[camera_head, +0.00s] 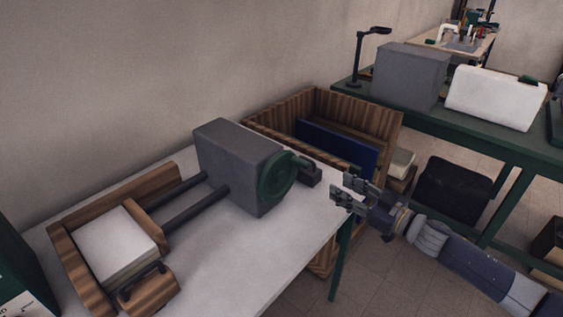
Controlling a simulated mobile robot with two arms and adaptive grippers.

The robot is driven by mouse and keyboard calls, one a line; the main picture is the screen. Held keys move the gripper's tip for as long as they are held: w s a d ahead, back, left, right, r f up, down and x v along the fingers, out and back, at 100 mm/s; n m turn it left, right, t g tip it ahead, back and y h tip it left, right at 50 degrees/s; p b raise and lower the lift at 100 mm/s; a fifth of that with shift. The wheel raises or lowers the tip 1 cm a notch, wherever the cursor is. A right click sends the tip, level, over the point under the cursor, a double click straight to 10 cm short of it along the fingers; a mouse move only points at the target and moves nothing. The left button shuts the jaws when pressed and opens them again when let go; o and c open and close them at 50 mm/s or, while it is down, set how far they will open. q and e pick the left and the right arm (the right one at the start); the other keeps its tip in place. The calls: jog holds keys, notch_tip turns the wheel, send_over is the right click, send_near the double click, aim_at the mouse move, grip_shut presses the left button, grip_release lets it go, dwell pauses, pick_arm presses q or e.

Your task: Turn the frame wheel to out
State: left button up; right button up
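The green frame wheel (276,178) is on the right face of a grey box-shaped housing (238,160) on the white table. Two dark rods run from the housing to a wooden frame (154,188) around a white block (116,243). A small dark part (311,173) sticks out to the right of the wheel. My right gripper (342,190) is at the table's right edge, right of the wheel and apart from it. Its fingers look parted, with nothing between them. Any marking on the wheel is too small to read. My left gripper is out of the picture.
A wooden crate (392,130) with a blue panel (337,148) stands behind the table's right end. A green bench (476,128) holds a grey box (411,76), a white machine (495,97) and a lamp (359,62). The table's front (235,262) is clear.

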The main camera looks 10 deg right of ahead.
aim_at(309, 166)
jog(key=shift+n+g+y, duration=0.4)
jog(key=shift+n+y, duration=0.2)
jog(key=shift+y, duration=0.3)
jog(key=w+a+r, duration=0.1)
jog(key=w+a, duration=0.1)
jog(key=w+a+r+p, duration=0.1)
jog(key=w+a, duration=0.1)
jog(key=a, duration=0.1)
jog(key=w+a+r, duration=0.1)
jog(key=w+a, duration=0.1)
jog(key=a, duration=0.1)
jog(key=shift+w+a+r+p, duration=0.2)
jog(key=shift+w+r+p, duration=0.15)
jog(key=shift+r+p, duration=0.05)
jog(key=shift+x, duration=0.85)
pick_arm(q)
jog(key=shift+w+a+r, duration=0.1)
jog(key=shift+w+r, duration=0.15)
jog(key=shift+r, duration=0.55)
pick_arm(e)
jog(key=shift+f, duration=0.1)
grip_shut()
